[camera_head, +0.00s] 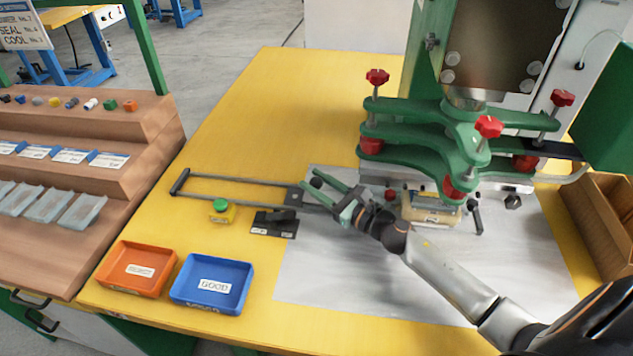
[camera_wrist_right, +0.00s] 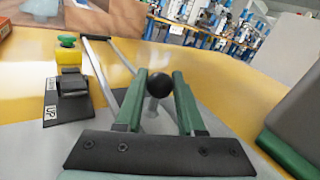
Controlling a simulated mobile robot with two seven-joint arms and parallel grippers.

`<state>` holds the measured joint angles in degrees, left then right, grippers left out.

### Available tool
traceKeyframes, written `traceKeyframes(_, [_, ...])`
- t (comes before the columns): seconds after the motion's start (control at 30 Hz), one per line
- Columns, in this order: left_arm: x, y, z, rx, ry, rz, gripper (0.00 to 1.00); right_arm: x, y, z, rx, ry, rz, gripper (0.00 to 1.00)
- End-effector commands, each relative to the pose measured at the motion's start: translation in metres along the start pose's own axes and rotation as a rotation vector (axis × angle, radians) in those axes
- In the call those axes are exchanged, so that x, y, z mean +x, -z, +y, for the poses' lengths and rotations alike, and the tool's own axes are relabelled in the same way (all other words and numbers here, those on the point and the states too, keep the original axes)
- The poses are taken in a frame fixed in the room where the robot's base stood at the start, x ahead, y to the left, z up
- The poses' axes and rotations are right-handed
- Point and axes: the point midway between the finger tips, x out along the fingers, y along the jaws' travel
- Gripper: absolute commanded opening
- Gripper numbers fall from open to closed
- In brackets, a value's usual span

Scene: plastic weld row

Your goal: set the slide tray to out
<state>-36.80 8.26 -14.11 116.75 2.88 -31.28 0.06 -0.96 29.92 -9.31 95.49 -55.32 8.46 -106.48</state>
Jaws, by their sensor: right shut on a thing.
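The slide rails (camera_head: 235,182) run left from the press along the yellow table and are bare, with a dark bar at their far left end. They also show in the wrist view (camera_wrist_right: 97,69). A beige block (camera_head: 431,208), seemingly on the slide tray, sits under the green press head at the right end; most of the tray is hidden by the press and my arm. My right gripper (camera_head: 328,183) points left, near the right end of the rails, shut on a black ball knob (camera_wrist_right: 159,84). The knob lies between its green fingers. My left gripper is not in view.
A yellow box with a green button (camera_head: 221,210) and a black lever switch (camera_head: 274,223) stand just in front of the rails. An orange bin (camera_head: 137,270) and a blue bin (camera_head: 212,284) stand at the front left. The table behind the rails is clear.

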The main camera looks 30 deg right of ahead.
Motion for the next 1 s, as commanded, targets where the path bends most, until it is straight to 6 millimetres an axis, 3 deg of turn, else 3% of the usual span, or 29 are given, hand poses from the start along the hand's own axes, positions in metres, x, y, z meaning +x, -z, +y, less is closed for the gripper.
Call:
traceKeyframes(0.33, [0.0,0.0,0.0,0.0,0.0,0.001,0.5,0.001,0.0,0.001,0.0,0.0,0.0,0.0])
traceKeyframes(0.63, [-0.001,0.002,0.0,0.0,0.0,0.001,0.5,0.033,-0.004,0.021,0.002,0.0,-0.001,0.0])
traceKeyframes(0.97, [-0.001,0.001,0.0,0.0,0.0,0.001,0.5,0.036,-0.005,0.024,0.0,-0.001,0.0,0.0])
traceKeyframes(1.0, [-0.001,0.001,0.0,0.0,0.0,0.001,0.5,0.036,-0.005,0.024,0.0,-0.001,0.0,0.41])
